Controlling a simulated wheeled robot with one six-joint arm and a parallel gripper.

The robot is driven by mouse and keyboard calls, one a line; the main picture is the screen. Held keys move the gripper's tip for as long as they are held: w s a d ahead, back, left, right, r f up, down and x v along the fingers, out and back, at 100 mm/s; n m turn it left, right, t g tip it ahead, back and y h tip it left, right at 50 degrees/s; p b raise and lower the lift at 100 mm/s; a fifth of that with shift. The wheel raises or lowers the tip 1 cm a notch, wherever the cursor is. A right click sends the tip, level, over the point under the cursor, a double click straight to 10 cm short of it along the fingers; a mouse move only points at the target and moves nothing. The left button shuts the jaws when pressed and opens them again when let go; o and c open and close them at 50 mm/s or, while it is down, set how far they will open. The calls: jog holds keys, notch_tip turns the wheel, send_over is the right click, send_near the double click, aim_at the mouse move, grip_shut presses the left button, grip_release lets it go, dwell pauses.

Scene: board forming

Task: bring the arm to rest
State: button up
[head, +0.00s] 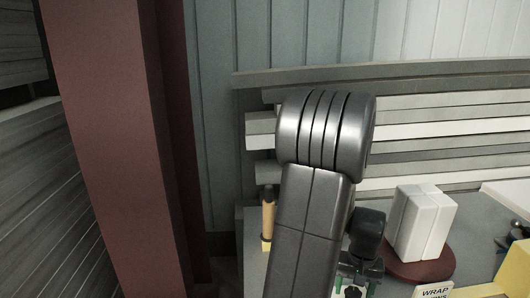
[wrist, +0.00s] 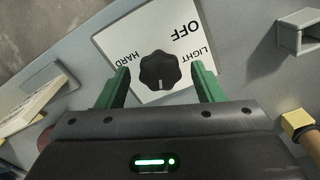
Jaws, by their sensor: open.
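My arm (head: 312,200) rises up the middle of the head view and bends over at its top. My gripper (wrist: 163,88) is open and empty, with its two green fingers apart. It also shows low in the head view (head: 357,284). Between and just beyond the fingertips in the wrist view is a black lobed knob (wrist: 158,70) on a white plate (wrist: 149,28) marked OFF, LIGHT and HARD. A pale mark shows on the knob's side toward my gripper. I cannot tell whether the fingers touch the knob.
A white block (head: 420,222) stands on a dark red disc (head: 438,270) right of my arm. A tan handle in a yellow holder (head: 267,243) stands left. A WRAP sign (head: 434,292) is low right. Stacked boards (head: 440,130) lie behind; a red-brown post (head: 115,130) stands left.

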jog(key=shift+n, duration=1.3)
